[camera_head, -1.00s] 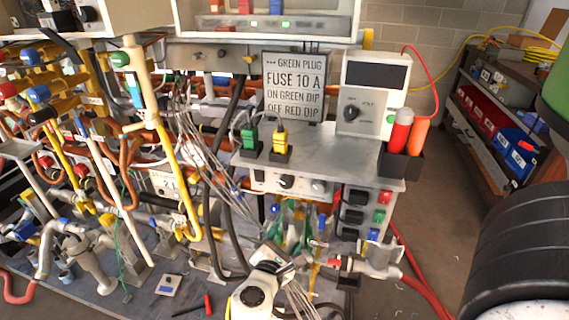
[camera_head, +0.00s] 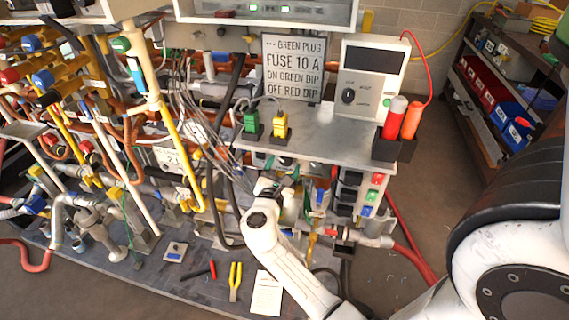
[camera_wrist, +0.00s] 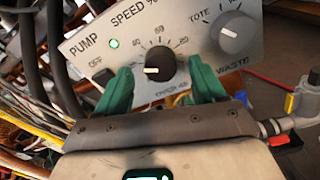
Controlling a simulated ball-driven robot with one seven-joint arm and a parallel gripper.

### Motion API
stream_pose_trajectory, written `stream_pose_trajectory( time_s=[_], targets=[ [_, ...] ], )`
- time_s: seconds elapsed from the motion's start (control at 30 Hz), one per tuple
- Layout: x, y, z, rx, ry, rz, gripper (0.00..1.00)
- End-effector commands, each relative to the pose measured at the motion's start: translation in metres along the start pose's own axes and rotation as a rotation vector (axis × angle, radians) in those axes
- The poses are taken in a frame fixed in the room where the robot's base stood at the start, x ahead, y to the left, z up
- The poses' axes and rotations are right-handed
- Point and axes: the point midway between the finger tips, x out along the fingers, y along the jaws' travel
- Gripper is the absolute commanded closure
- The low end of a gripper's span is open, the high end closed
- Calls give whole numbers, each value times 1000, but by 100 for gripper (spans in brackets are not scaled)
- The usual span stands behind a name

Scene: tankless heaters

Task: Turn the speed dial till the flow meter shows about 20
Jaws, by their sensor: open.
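The speed dial (camera_wrist: 160,65) is a black round knob with a white mark on its left side, on a light grey panel (camera_wrist: 190,25) lettered "PUMP SPEED %". Numbers ring it, but I cannot read exactly which one the mark meets. My gripper (camera_wrist: 160,80) is open, its green fingers apart, one at the dial's lower left and one at its lower right. I cannot tell whether either touches the dial. In the head view my arm's end covers much of this panel. I cannot make out a flow meter reading in either view.
Right of the dial is a larger grey knob (camera_wrist: 236,34) marked "TOTE" and "WASTE". Cables crowd the left side.

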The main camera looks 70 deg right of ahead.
Motion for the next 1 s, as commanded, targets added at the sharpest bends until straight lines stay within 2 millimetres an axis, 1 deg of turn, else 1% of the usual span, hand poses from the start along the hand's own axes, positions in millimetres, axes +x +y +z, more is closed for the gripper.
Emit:
stream_pose_trajectory(
  time_s=[0.03, 0.1, 0.2, 0.5, 1.0],
  targets=[
    [6, 0, 0, 1, -1, -2, 31],
    [12, 0, 0, 1, 0, -1, 31],
    [17, 0, 0, 1, 0, -2, 31],
    [18, 0, 0, 1, 1, 0, 31],
    [18, 0, 0, 1, 1, 0, 79]
  ],
)
